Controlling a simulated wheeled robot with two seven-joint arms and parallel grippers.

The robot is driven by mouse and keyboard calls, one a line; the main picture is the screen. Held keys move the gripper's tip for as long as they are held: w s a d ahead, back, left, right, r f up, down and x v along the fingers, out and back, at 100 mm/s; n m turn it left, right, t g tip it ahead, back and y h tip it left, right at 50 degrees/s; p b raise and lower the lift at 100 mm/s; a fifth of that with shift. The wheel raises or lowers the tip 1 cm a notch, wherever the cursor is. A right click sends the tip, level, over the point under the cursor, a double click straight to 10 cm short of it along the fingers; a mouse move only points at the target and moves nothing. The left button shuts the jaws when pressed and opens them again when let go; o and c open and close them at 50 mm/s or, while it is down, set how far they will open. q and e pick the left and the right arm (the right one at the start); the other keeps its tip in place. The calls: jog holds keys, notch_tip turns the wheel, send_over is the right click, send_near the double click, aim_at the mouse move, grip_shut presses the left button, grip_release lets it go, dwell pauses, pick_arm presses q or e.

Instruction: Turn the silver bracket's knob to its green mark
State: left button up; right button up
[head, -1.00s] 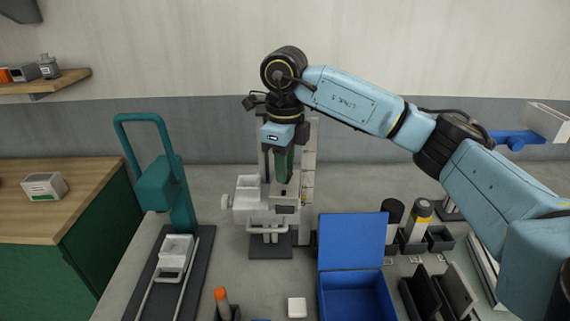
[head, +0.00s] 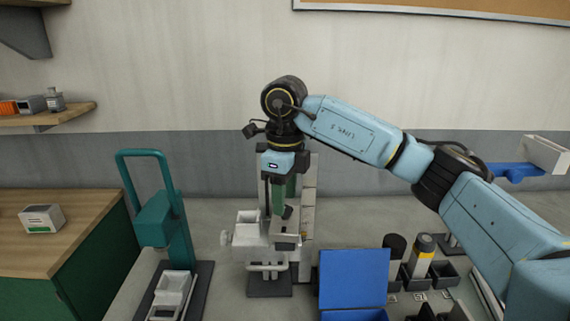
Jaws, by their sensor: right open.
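A pale grey, silver-looking bracket (head: 257,232) stands on a dark base at the middle of the bench, in front of a tall upright. A small pale knob (head: 226,238) sticks out of its left side. I cannot make out a green mark on it; a green part shows above the bracket, by my gripper. My right gripper (head: 283,212) points down over the bracket from above, to the right of the knob. Its jaws are open, though the fingertips are small and partly lost against the bracket. Whether they touch it I cannot tell. My left gripper is out of view.
A teal press-like stand (head: 165,220) with a white tray is on the left. A blue open-lidded box (head: 353,279) stands front right. A green cabinet (head: 95,255) is far left.

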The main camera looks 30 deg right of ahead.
notch_tip(320, 180, up, 12)
jog(key=p, duration=0.2)
jog(key=shift+f, duration=0.2)
